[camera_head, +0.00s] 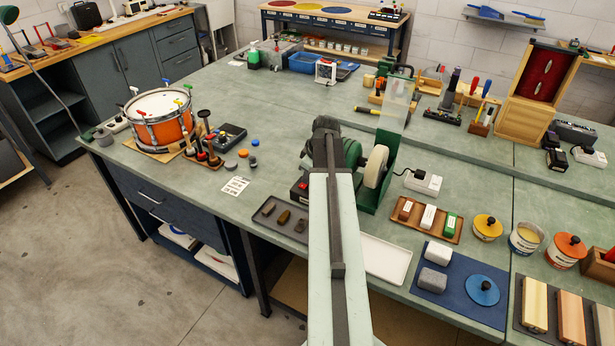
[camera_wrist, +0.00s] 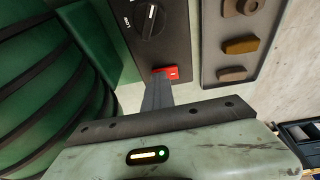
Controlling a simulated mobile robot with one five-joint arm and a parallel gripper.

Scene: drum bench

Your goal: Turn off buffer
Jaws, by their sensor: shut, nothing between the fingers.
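The buffer is a green bench machine with a pale wheel (camera_head: 376,166) and a clear guard (camera_head: 396,105); my arm hides part of it in the head view. Its ribbed green housing (camera_wrist: 50,90) fills the left of the wrist view. The dark control box (camera_head: 300,187) shows a red spot beside my arm. In the wrist view its panel (camera_wrist: 172,40) carries a black knob (camera_wrist: 152,20) and a red switch (camera_wrist: 170,73). My gripper (camera_wrist: 158,78) is shut and empty, its tips overlapping the switch's lower left edge. I cannot tell whether they touch it.
A dark tray (camera_head: 280,219) with several brown pieces lies just left of my arm; it also shows in the wrist view (camera_wrist: 208,55). A white tray (camera_head: 385,258) lies to the right. An orange drum (camera_head: 160,120) stands at the left. A bar rack (camera_head: 426,220) is right of the wheel.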

